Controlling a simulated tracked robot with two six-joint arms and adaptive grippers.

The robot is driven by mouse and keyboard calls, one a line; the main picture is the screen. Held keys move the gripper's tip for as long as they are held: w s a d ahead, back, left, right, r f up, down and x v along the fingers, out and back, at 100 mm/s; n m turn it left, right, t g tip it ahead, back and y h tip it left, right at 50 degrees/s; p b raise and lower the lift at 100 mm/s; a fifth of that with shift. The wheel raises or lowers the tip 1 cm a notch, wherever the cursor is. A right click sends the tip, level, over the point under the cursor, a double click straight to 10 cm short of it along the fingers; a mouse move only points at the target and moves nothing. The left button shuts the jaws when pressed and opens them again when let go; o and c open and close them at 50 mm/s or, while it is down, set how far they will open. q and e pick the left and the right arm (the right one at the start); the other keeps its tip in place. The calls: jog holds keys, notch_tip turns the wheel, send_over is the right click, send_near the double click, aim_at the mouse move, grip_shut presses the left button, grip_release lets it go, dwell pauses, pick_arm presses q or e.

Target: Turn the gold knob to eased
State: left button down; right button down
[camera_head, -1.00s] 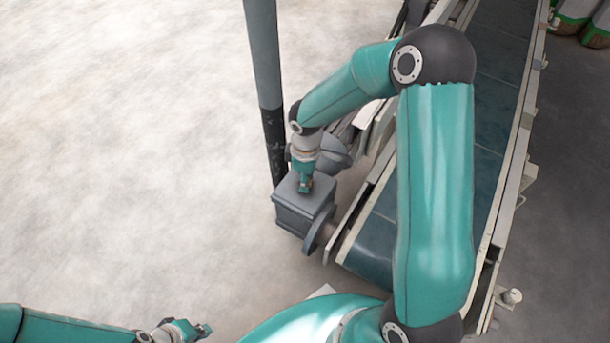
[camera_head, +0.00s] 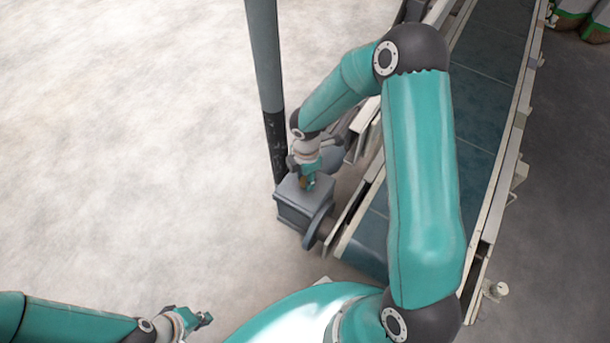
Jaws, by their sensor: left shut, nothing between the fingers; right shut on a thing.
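My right gripper (camera_head: 308,183) is at the top of a grey box-shaped housing (camera_head: 296,208) beside the conveyor's near end. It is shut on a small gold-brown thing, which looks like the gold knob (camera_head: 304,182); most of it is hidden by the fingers. The knob's setting and any markings cannot be read. My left gripper (camera_head: 205,319) is shut and empty, low at the bottom left over the pale floor, well apart from the housing.
A grey post with a black lower part (camera_head: 266,80) stands right behind the housing. A conveyor with a dark belt (camera_head: 490,95) runs up to the right. The floor at left is clear.

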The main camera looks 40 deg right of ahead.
jog(key=shift+s+a+f+n, duration=0.15)
jog(key=shift+a+n, duration=0.05)
jog(key=shift+n, duration=0.1)
jog(key=c, duration=0.8)
grip_release()
jog(key=shift+d, duration=0.1)
jog(key=shift+r, duration=0.2)
jog(key=shift+r, duration=0.25)
notch_tip(320, 180, up, 11)
jog(key=shift+r, duration=0.1)
